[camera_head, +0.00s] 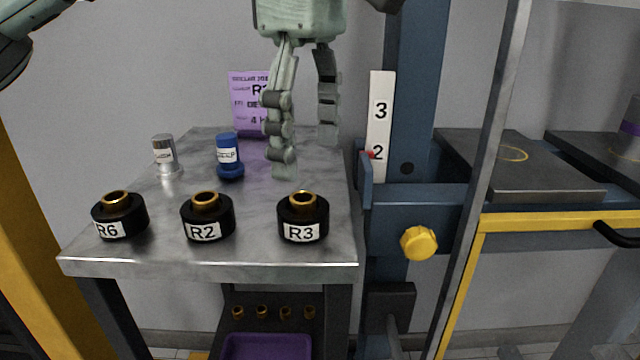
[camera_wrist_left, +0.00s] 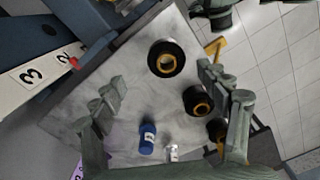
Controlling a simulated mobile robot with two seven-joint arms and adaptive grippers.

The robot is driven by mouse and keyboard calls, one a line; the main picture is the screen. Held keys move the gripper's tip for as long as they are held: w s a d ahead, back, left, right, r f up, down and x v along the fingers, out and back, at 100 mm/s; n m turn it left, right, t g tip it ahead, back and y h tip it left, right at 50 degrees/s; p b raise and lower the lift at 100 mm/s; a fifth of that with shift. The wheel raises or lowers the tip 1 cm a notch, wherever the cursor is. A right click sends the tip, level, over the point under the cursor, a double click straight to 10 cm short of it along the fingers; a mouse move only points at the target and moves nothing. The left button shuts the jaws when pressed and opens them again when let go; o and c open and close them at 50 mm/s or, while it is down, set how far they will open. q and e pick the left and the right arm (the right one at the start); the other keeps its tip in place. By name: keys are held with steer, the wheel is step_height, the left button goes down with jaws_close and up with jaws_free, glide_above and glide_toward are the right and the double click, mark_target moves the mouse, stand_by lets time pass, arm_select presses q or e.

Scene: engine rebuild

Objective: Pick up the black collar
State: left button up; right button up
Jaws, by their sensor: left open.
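Three black collars with copper-coloured centres stand in a row along the front of the grey table (camera_head: 255,248): R6 (camera_head: 120,215), R2 (camera_head: 208,217) and R3 (camera_head: 303,217). My left gripper (camera_head: 305,158) hangs fingers-down over the table, behind R3 in the head view. It is open and empty. In the left wrist view, the gripper (camera_wrist_left: 160,78) has its fingers spread, with the R3 collar (camera_wrist_left: 166,58) roughly between and beyond the tips, apart from them. R2 (camera_wrist_left: 197,101) and R6 (camera_wrist_left: 217,130) are partly behind the right finger. My right gripper is not in view.
A blue-topped part (camera_head: 228,157) and a silver part (camera_head: 165,155) stand behind the collars. A purple card (camera_head: 249,100) at the back is partly hidden by a finger. A blue post (camera_head: 412,120) with a numbered white strip (camera_head: 380,125) rises at the table's right edge.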

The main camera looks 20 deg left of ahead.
mark_target(303, 196)
arm_select(q)
steer(key=shift+a+f, duration=0.15)
steer(key=shift+f, duration=0.05)
steer(key=f, duration=0.4)
steer(key=s+f, duration=0.1)
steer(key=f, duration=0.1)
steer(key=shift+a+f, duration=0.1)
steer(key=shift+f, duration=0.4)
steer(key=shift+w, duration=0.1)
steer(key=c, duration=1.7)
step_height(303, 196, up, 10)
steer(key=shift+r, duration=0.1)
